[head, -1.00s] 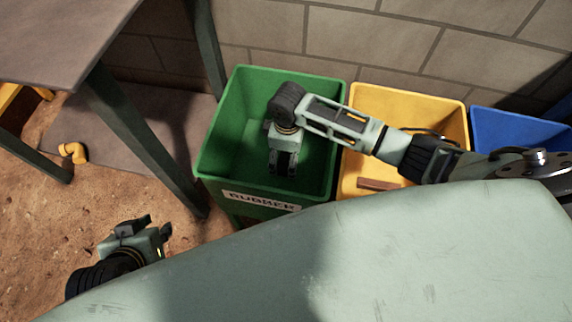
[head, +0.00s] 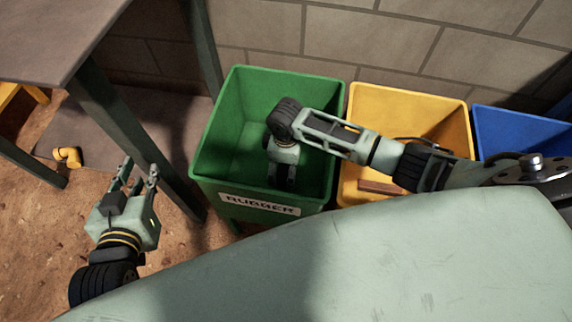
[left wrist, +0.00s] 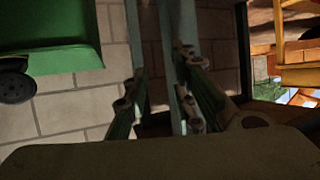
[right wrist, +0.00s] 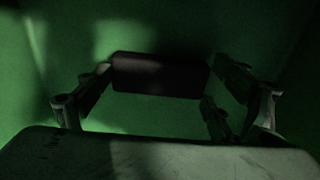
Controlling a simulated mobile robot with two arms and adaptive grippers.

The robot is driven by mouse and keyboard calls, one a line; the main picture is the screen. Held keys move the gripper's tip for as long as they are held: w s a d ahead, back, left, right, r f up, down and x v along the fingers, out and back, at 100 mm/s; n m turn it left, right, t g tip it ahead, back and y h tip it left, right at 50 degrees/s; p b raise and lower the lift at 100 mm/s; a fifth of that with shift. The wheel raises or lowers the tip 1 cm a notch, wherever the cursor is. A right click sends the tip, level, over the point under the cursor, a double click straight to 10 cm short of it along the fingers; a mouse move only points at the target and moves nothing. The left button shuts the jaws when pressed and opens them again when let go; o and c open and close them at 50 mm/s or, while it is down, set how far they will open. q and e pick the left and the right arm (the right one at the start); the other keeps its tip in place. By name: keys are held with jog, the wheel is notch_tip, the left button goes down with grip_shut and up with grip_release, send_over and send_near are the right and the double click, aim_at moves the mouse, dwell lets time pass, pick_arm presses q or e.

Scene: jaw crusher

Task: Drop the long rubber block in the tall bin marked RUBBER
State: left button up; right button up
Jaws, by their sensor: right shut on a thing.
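The green bin (head: 212,150) with a white label reading RUBBER (head: 259,204) stands near the middle of the head view. My right gripper (head: 281,182) reaches down inside its mouth. In the right wrist view, a dark long block (right wrist: 160,75) lies crosswise between the fingers of my right gripper, which is shut on it, with green bin walls around. In the head view the block is hidden or too dark to make out. My left gripper (head: 140,170) is open and empty, left of the bin; its parted fingers also show in the left wrist view (left wrist: 163,105).
A yellow bin (head: 455,105) holding a brown block (head: 382,188) and a blue bin (head: 520,130) stand to the right. A table (head: 60,35) with dark legs is at left. A yellow pipe piece (head: 67,157) lies on the ground. A brick wall is behind.

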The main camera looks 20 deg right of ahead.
jog(key=shift+f, duration=0.2)
jog(key=o, duration=1.2)
jog(key=shift+c, duration=0.2)
